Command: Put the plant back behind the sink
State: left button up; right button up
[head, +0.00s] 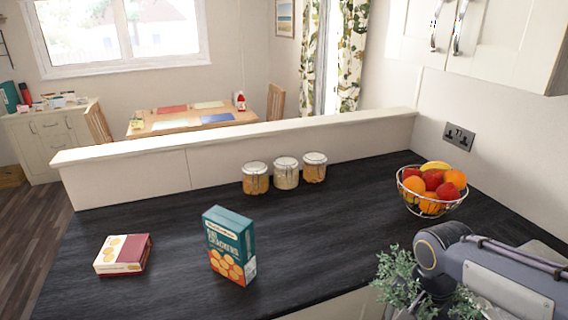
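A leafy grey-green plant (398,274) shows at the bottom right of the head view, at the front edge of the dark counter. Its leaves appear on both sides of my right arm's end, which covers its middle. Its pot is not visible. My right arm comes in from the right edge and bends down among the leaves. The fingers of my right gripper are not visible, so I cannot see whether they hold the plant. My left gripper is out of the picture. No sink is recognisable in this view.
On the dark counter (330,235) stand a blue cracker box (229,247), a red and white carton (123,255), three lidded jars (286,173) and a wire fruit basket (432,190). A low ledge (240,143) runs behind. Wall cupboards (490,40) hang at upper right. The counter's middle is clear.

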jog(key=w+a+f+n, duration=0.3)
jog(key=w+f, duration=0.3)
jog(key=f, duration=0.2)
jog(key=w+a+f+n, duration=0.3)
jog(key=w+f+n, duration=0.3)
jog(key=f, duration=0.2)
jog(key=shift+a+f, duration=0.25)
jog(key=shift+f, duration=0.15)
